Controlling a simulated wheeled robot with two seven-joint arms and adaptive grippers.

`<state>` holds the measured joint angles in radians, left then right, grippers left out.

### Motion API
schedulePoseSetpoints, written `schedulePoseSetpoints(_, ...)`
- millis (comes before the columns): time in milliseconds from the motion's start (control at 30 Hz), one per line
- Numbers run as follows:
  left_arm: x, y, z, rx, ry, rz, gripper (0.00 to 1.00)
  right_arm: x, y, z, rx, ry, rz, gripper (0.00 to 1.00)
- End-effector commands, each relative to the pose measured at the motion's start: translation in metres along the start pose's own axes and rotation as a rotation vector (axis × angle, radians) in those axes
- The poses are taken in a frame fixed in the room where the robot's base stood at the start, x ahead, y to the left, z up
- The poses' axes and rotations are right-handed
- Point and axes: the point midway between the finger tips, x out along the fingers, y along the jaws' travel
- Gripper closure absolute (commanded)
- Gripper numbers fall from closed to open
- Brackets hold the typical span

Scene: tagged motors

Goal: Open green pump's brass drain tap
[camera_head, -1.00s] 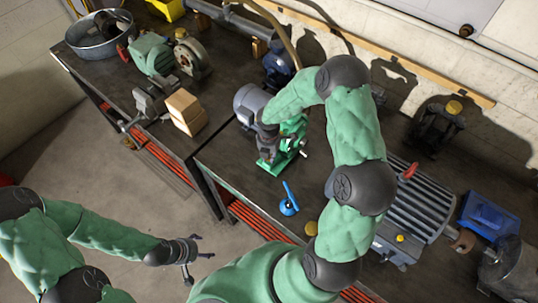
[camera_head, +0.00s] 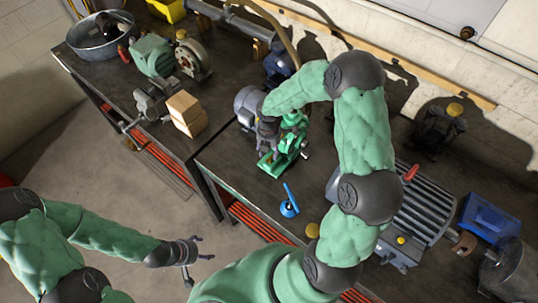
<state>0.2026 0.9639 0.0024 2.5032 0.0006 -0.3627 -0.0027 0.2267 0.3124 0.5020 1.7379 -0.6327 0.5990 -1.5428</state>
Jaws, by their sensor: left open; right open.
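The green pump (camera_head: 287,155) stands on the dark workbench in the middle of the view, joined to a grey motor (camera_head: 247,103) behind it. My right gripper (camera_head: 267,146) points down at the left side of the pump, close against it; I cannot tell whether it touches. Its fingers are small and partly merged with the dark background, and it is open. The brass drain tap cannot be made out; the gripper may hide it. My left gripper (camera_head: 194,262) is open and empty, over the floor in front of the bench.
A blue-handled tool (camera_head: 289,205) stands on the bench in front of the pump. Wooden blocks (camera_head: 186,114) and a vise (camera_head: 150,101) are to the left. A large grey ribbed motor (camera_head: 420,205) and a blue bin (camera_head: 487,217) are to the right.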

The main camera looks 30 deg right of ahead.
Motion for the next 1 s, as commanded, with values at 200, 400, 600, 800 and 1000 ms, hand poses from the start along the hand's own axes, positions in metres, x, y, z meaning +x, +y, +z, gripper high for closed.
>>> schedulePoseSetpoints(200, 0.000, 0.000, 0.000, 0.000, 0.000, 0.000, 0.27, -0.043, 0.001, 0.000, -0.001, -0.002, 0.003, 0.52)
schedulePoseSetpoints(400, 0.000, 0.000, 0.000, 0.000, 0.000, 0.000, 0.27, -0.066, 0.001, 0.000, -0.002, -0.001, 0.001, 0.52)
schedulePoseSetpoints(600, 0.000, 0.000, 0.000, 0.000, 0.000, 0.000, 0.27, -0.073, 0.001, 0.000, -0.001, 0.000, 0.000, 0.52)
schedulePoseSetpoints(800, 0.000, 0.000, 0.000, 0.000, 0.000, 0.000, 0.27, -0.073, 0.001, 0.000, -0.001, 0.000, 0.000, 0.52)
schedulePoseSetpoints(1000, 0.005, -0.002, 0.000, 0.000, 0.000, 0.000, 0.27, -0.071, 0.003, -0.004, 0.072, 0.000, 0.002, 0.52)
